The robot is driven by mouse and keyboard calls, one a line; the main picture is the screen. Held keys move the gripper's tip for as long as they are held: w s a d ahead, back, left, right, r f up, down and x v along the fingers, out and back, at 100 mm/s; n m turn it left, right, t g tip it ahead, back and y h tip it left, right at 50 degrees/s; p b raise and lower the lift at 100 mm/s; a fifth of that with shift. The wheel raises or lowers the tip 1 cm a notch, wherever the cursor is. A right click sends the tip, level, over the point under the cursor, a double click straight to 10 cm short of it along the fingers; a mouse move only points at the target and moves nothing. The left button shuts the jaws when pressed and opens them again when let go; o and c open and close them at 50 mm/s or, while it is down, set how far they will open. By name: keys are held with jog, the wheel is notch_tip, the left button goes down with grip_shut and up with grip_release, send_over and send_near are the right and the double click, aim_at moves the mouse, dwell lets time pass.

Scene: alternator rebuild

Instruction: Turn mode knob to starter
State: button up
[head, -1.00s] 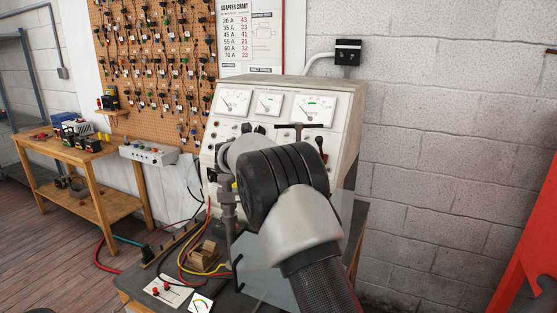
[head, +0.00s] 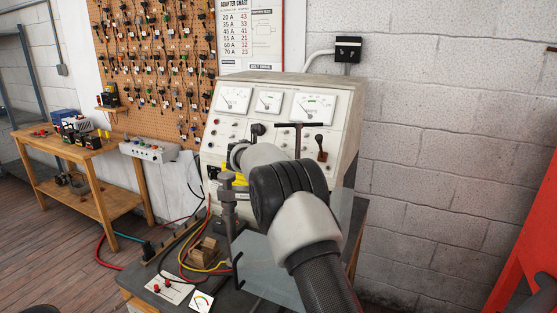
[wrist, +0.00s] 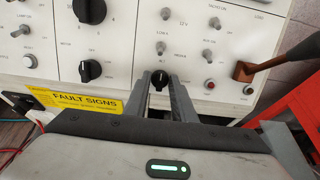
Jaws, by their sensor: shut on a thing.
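The test bench panel (head: 334,110) is cream, with meters, switches and knobs. In the wrist view, my gripper (wrist: 160,80) has its two grey fingers on either side of a small black knob (wrist: 160,76), and it is shut on it. In the head view, my arm hides the gripped knob and fingertips.
A copper-coloured lever (wrist: 245,70) stands out to the right of the gripper. Several small toggle switches (wrist: 160,48) lie around the knob. A clear shield (head: 268,265) and a wooden block (head: 203,250) are below.

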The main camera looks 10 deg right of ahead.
jog(key=m+g+p, duration=0.1)
jog(key=m, duration=0.8)
jog(key=m+g+p, duration=0.1)
jog(key=m, duration=0.8)
jog(key=shift+w+r+m+h, duration=0.1)
jog(key=shift+m+h, duration=0.2)
jog(key=shift+h, duration=0.1)
dwell(0.5)
jog(key=o, duration=1)
